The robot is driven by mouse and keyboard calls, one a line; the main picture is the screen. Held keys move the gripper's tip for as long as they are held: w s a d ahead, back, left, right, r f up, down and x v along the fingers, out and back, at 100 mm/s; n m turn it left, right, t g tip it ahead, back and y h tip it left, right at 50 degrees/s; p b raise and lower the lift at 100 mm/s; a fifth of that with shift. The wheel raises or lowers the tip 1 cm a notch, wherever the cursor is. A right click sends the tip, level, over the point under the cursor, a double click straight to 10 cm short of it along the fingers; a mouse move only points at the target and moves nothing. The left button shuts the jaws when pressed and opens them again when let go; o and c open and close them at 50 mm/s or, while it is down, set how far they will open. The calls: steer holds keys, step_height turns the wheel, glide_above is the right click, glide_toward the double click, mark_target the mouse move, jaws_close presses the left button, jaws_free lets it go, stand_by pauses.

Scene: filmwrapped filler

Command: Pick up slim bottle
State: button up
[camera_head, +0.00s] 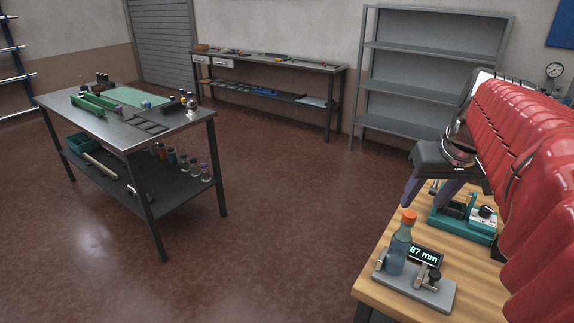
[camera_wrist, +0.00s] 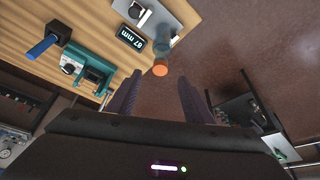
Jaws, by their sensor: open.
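The slim bottle (camera_head: 399,248) is translucent blue-grey with an orange cap. In the head view it stands upright on a grey plate (camera_head: 423,293) beside a small display reading 87 mm (camera_head: 424,254). In the wrist view its orange cap (camera_wrist: 160,69) faces the camera at the plate's edge. My gripper (camera_head: 424,194) has purple-grey fingers pointing down. It is open and empty, above and a little behind the bottle in the head view. In the wrist view the fingers (camera_wrist: 158,98) are spread apart, with the cap beyond their tips and nothing between them.
The wooden bench (camera_head: 378,268) also carries a teal device (camera_head: 462,222) behind the bottle. In the wrist view a blue-handled tool (camera_wrist: 41,47) stands in a dark block. A metal worktable (camera_head: 125,113) with several items stands left, across open floor. A grey shelf (camera_head: 428,46) stands behind.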

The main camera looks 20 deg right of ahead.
mark_target(411, 215)
steer(key=shift+x, duration=4.3)
steer(key=shift+x, duration=2.6)
steer(key=shift+c, duration=0.4)
jaws_close()
